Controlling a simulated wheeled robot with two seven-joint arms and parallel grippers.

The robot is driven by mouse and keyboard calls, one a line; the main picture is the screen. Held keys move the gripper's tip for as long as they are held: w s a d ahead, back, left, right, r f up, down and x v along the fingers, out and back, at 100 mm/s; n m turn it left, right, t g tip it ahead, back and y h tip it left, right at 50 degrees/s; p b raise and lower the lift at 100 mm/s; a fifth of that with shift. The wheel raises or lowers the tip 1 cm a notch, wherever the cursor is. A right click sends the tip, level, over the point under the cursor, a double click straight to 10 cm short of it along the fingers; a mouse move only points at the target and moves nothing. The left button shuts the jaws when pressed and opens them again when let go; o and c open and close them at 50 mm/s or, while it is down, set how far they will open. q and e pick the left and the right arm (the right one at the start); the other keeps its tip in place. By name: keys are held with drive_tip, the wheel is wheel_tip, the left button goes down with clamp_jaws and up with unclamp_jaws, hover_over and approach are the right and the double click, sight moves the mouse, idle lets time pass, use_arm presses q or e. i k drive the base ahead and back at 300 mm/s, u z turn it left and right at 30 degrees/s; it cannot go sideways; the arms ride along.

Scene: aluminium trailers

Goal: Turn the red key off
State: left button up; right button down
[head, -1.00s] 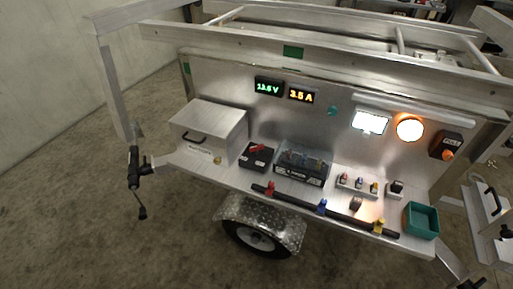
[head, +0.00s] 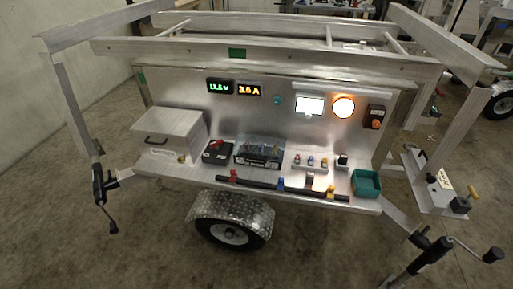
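The red key (head: 217,144) sits on top of a black box (head: 216,154) on the trailer's metal shelf. The box stands between the aluminium case and a clear-topped battery-like box. The key is small in the head view, and I cannot tell its exact switch position. Neither of my grippers is in view.
An aluminium case (head: 169,136) stands left of the key and a battery-like box (head: 259,152) right of it. A black bar (head: 258,184) with coloured clamps runs along the shelf front. A teal bin (head: 367,183) is at the right. Crank jacks (head: 104,190) flank the trailer.

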sight(216, 143)
drive_tip(key=z, duration=0.7)
drive_tip(key=i, duration=0.85)
drive_tip(key=u, duration=0.55)
